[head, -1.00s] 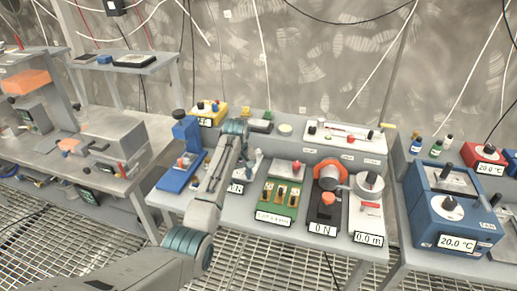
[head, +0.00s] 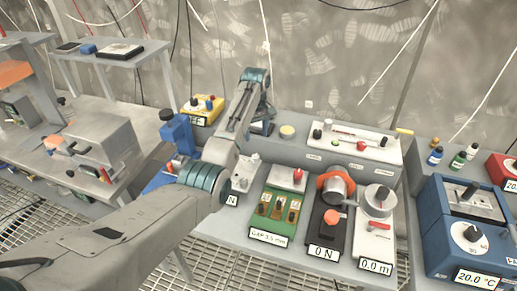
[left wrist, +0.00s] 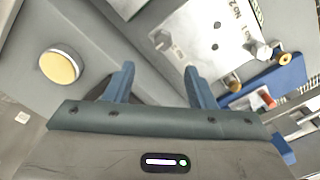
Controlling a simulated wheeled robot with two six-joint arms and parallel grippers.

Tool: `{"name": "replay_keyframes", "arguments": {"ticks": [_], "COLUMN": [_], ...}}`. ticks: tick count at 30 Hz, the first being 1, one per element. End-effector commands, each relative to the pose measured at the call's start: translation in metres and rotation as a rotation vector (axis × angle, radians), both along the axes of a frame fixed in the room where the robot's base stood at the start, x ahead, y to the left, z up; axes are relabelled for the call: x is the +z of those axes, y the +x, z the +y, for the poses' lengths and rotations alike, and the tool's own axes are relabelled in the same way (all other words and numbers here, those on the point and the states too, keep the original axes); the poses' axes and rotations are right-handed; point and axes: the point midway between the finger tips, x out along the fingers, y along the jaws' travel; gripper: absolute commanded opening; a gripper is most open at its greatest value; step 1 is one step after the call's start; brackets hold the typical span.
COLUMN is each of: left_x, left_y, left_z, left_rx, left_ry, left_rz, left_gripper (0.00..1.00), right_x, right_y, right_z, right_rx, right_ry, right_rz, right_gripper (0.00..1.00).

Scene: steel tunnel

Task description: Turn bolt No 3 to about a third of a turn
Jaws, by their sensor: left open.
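A pale metal plate with bolt heads (head: 247,168) stands on the middle bench, partly hidden behind my left arm. In the left wrist view this plate (left wrist: 204,22) shows small print including "NO 2". A silver bolt head (left wrist: 161,39) is at its left corner and another (left wrist: 263,51) is at its right. I cannot tell which one is bolt No 3. My left gripper (left wrist: 160,72) is open with nothing between its fingers, and the plate shows beyond the fingertips. In the head view the left gripper (head: 263,116) is over the bench behind the plate, partly hidden by its wrist.
A round cream button (head: 287,131) sits on the grey rear box beside the gripper; it also shows in the left wrist view (left wrist: 60,66). A green gauge box (head: 272,213), a black "0 N" unit (head: 327,225) and a blue stand (head: 180,135) crowd the bench.

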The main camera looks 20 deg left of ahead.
Motion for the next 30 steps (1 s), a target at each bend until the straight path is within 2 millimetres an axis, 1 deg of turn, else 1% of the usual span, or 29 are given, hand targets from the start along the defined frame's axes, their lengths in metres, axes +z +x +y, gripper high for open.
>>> {"name": "replay_keyframes", "arguments": {"ticks": [5,9,12,15,18,21,25,30], "left_x": [-0.026,-0.054,-0.073,-0.087,-0.096,-0.101,-0.103,-0.103], "left_y": [-0.002,-0.002,-0.002,-0.001,-0.001,-0.001,-0.001,-0.001], "left_z": [0.0,0.0,0.0,0.0,0.0,0.0,0.0,0.0], "left_rx": [0.0,0.0,0.0,0.0,0.0,0.0,0.0,0.0], "left_ry": [0.0,0.0,-0.001,0.0,0.0,0.0,0.0,0.0], "left_rz": [0.006,0.006,0.005,0.003,0.003,0.0,0.0,0.0], "left_gripper": [0.5,0.5,0.5,0.5,0.5,0.5,0.5,0.5], "right_x": [0.01,0.015,0.018,0.018,0.019,0.019,0.019,0.019], "right_y": [-0.02,-0.037,-0.038,-0.031,-0.019,-0.011,-0.011,-0.019], "right_z": [0.001,0.001,0.001,0.001,0.001,0.001,0.001,0.0], "right_rx": [-0.001,-0.001,-0.001,-0.001,-0.001,0.0,0.0,-0.001], "right_ry": [0.001,0.001,0.001,0.001,0.0,0.001,0.001,0.0], "right_rz": [0.023,0.045,0.047,0.039,0.023,0.012,0.012,0.022], "right_gripper": [0.36,0.36,0.36,0.36,0.36,0.36,0.36,0.36]}}
